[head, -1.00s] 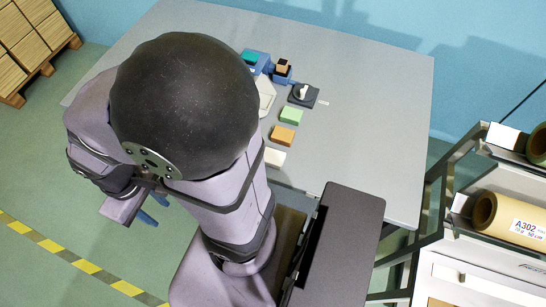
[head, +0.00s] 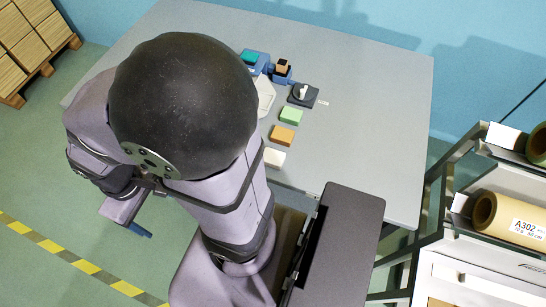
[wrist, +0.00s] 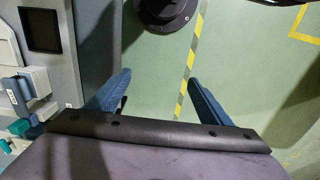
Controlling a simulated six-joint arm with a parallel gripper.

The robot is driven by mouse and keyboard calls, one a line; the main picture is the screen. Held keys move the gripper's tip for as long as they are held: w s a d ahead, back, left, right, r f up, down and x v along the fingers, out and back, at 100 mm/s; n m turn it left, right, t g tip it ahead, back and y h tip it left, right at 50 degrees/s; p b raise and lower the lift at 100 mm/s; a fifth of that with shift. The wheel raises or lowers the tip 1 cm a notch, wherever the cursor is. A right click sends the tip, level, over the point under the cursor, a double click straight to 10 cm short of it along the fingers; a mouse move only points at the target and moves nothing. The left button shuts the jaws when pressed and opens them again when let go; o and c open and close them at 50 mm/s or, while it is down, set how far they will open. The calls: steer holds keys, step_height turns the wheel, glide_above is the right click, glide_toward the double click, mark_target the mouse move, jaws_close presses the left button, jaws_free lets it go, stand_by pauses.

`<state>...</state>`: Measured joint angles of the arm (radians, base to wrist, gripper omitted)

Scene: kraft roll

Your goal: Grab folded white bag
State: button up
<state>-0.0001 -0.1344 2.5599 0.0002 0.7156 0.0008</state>
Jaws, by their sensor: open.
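A small white folded piece (head: 274,157), which looks like the folded white bag, lies flat on the grey table near its front edge, just right of my arm in the head view. It is at the near end of a row with an orange piece (head: 283,135) and a green piece (head: 291,116). I cannot pick it out in the wrist view. My gripper (wrist: 158,77) is open and empty, its two blue fingers apart over the green floor. In the head view one blue finger (head: 139,230) shows, off the table to the left, well away from the white piece.
The grey table (head: 380,110) is clear on its right. A blue device (head: 254,60) and a dark holder (head: 302,95) stand beyond the row. A dark panel (head: 340,245) is at the near edge. A rack with a kraft roll (head: 508,218) stands at right.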

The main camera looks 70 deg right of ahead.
steer(key=m+h+p, duration=1.3)
steer(key=m+p, duration=0.2)
steer(key=m, duration=0.3)
glide_toward(273, 159)
steer(key=d, duration=0.3)
steer(key=shift+w+d+f+h, duration=0.15)
steer(key=shift+d+f+h, duration=0.15)
steer(key=shift+f, duration=0.1)
steer(key=shift+d+f, duration=0.1)
steer(key=shift+f, duration=0.05)
